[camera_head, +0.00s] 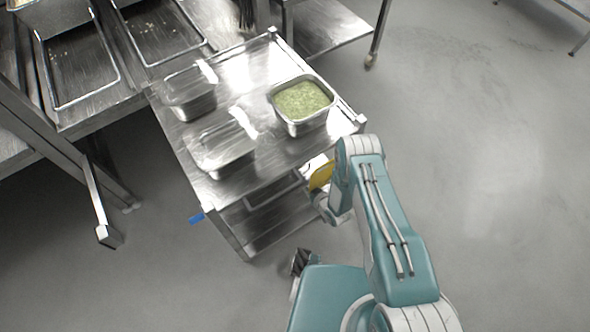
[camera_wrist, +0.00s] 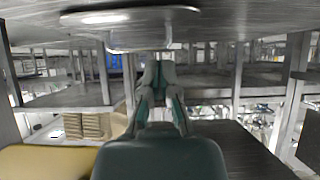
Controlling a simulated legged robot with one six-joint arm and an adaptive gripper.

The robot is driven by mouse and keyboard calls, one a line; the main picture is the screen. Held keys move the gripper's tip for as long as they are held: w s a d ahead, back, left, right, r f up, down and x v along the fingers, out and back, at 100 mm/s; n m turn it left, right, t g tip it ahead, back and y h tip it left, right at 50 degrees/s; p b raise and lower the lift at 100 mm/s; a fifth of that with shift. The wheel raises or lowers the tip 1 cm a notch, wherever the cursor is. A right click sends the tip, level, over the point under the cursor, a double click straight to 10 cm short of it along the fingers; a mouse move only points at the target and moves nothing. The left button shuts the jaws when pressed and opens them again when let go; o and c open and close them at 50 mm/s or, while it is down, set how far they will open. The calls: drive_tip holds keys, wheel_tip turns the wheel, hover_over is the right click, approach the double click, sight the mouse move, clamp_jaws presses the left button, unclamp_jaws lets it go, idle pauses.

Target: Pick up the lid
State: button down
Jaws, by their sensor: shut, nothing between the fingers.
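My gripper (camera_wrist: 159,75) shows in the middle of the wrist view, with its fingertips together and nothing held between them. In the head view my wrist is low beside the front right of the metal cart (camera_head: 280,55), and the fingers cannot be made out. Two shiny metal pans, one at the back left (camera_head: 190,97) and one at the front left (camera_head: 222,158), stand on the cart. I cannot tell whether a lid covers either one. A pale-rimmed metal piece (camera_wrist: 128,16) hangs into the top of the wrist view; I cannot tell whether it is a lid.
An open metal pan (camera_head: 297,127) with green food stands at the cart's right. The cart has a lower shelf (camera_head: 270,222). Trays (camera_head: 75,75) lie on a counter at the left. A yellow item (camera_head: 321,175) is beside my wrist. Floor at the right is clear.

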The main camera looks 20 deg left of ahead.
hover_over(294, 179)
drive_tip(key=shift+d, duration=0.1)
drive_tip(key=shift+f, duration=0.8)
drive_tip(key=s+d, duration=0.2)
drive_tip(key=d, duration=0.1)
drive_tip(key=shift+s, duration=0.2)
drive_tip(key=shift+a, duration=0.15)
idle(0.7)
